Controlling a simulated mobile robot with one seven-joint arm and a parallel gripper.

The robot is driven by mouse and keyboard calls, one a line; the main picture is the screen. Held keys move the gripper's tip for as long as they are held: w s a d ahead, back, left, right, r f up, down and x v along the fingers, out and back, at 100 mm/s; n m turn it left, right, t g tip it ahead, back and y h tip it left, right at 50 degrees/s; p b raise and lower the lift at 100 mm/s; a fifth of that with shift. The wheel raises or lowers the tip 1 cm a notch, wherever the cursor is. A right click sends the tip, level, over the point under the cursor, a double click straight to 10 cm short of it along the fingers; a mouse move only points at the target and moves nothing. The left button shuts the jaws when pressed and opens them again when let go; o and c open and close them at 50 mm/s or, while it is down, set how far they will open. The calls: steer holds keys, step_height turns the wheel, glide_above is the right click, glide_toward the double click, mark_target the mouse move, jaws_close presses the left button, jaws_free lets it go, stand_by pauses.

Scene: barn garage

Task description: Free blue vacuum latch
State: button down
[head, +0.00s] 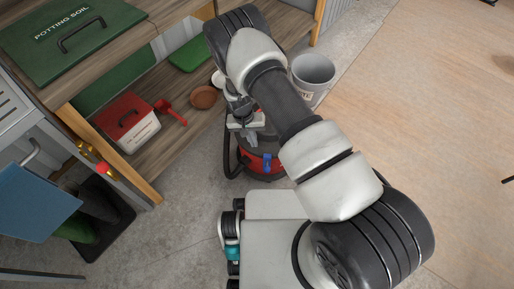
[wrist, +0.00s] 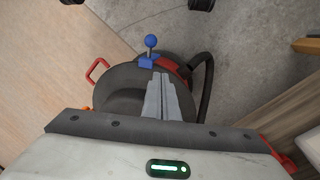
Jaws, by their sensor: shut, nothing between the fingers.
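The vacuum (head: 258,168), with a red body and dark top, stands on the concrete floor below my arm in the head view. Its blue latch (head: 267,162) shows as a small spot on the red side. In the wrist view the blue latch (wrist: 150,47) has a round knob on a short stem and sits at the rim of the dark vacuum lid (wrist: 120,88). My gripper (wrist: 159,75) is shut and empty over the lid, and its fingertips appear just below the latch in that picture. I cannot tell the height gap. In the head view my gripper (head: 248,137) is partly hidden.
The black hose (wrist: 206,90) curves beside the vacuum on the right in the wrist view. A grey bucket (head: 312,70) stands behind it. A wooden shelf (head: 165,150) holds a red-lidded box (head: 128,122) and a red scoop (head: 170,111). Open floor (head: 430,110) lies right.

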steer(key=b, duration=0.3)
glide_toward(267, 168)
steer(key=w+a+f, duration=0.2)
steer(key=w+f, duration=0.2)
steer(key=f, duration=0.1)
steer(key=shift+s+d+f, duration=0.4)
steer(key=shift+s+d, duration=0.1)
steer(key=shift+s, duration=0.1)
steer(key=shift+s+d+f, duration=0.35)
steer(key=shift+s+d, duration=0.1)
steer(key=shift+s, duration=0.15)
steer(key=shift+s, duration=0.1)
